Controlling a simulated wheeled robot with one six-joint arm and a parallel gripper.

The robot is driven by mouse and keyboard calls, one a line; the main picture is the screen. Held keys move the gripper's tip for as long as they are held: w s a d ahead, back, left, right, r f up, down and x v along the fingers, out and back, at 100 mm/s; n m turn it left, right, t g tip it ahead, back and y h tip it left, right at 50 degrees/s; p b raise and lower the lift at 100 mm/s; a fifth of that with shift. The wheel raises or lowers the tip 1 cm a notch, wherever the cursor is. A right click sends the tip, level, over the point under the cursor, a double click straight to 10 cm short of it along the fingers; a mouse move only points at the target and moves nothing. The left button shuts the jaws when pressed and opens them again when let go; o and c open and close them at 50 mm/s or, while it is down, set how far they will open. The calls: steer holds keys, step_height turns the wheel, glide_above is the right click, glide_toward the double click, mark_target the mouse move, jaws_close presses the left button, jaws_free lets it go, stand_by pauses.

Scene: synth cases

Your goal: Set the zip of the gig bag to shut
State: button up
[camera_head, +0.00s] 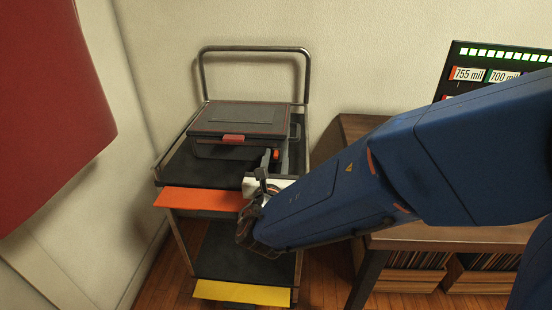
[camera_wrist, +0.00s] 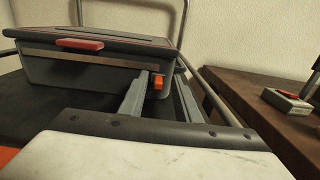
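The gig bag appears to be the dark grey box-like case (camera_head: 240,117) on the cart's top; its lid is down. A red tab (camera_head: 233,138) sits at its front edge; it also shows in the wrist view (camera_wrist: 80,44). A pale strip (camera_wrist: 75,57) runs along the front below the lid. A small orange pull (camera_wrist: 158,82), apparently the zip's, is by the case's right front corner. My gripper (camera_wrist: 160,88) is open, its two grey fingers on either side of the pull. I cannot tell whether they touch it.
The case stands on a dark cart (camera_head: 178,168) with a metal handle (camera_head: 255,48) behind. Orange (camera_head: 200,199) and yellow (camera_head: 242,293) panels jut from its front. A wooden table (camera_wrist: 255,95) with a small grey device (camera_wrist: 288,101) is close on the right. A red shape (camera_head: 50,110) fills the left.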

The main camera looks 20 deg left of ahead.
steer(key=v, duration=1.7)
steer(key=shift+s, duration=0.2)
